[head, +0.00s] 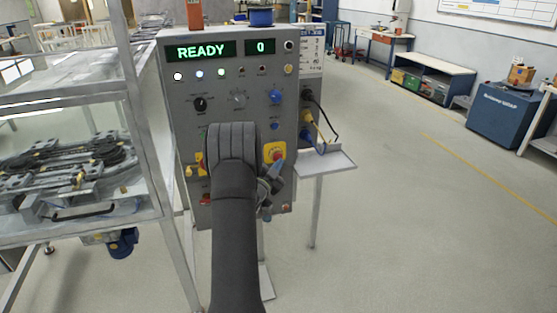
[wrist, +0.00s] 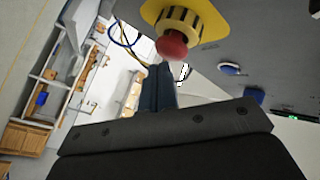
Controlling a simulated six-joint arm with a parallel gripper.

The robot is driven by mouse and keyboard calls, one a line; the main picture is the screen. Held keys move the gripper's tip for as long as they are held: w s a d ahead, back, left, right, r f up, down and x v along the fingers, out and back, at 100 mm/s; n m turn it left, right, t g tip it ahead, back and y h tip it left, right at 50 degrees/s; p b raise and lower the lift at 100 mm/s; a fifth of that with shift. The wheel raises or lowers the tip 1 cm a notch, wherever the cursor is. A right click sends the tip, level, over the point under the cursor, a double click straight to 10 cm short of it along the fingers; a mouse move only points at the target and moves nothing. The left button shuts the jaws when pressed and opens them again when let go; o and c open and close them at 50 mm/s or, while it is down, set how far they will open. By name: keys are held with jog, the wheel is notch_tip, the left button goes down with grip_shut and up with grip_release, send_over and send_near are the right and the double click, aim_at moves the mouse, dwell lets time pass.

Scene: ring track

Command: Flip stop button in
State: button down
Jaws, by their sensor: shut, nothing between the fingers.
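The stop button, a red mushroom head on a yellow plate, sits on the front of the grey control panel (head: 221,112). In the head view the button (head: 275,153) shows just right of my dark arm, partly hidden. In the wrist view its red head (wrist: 172,46) stands out from the yellow plate (wrist: 206,18). My gripper (head: 272,177) is just below the button in the head view. In the wrist view the shut, empty fingers (wrist: 160,76) point up close by the red head; I cannot tell if they touch it.
The panel display (head: 206,51) reads READY and 0. Knobs and lamps surround the button; a blue knob (head: 276,97) sits above it. A small shelf (head: 325,160) and hanging cables are at the right. A clear-walled frame (head: 75,165) stands close at the left.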

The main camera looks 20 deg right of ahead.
jog(key=shift+w, duration=0.5)
dwell(0.5)
dwell(0.3)
jog(key=shift+s, duration=0.95)
jog(key=shift+s, duration=2.5)
jog(key=shift+w, duration=0.1)
jog(key=shift+s, duration=1.95)
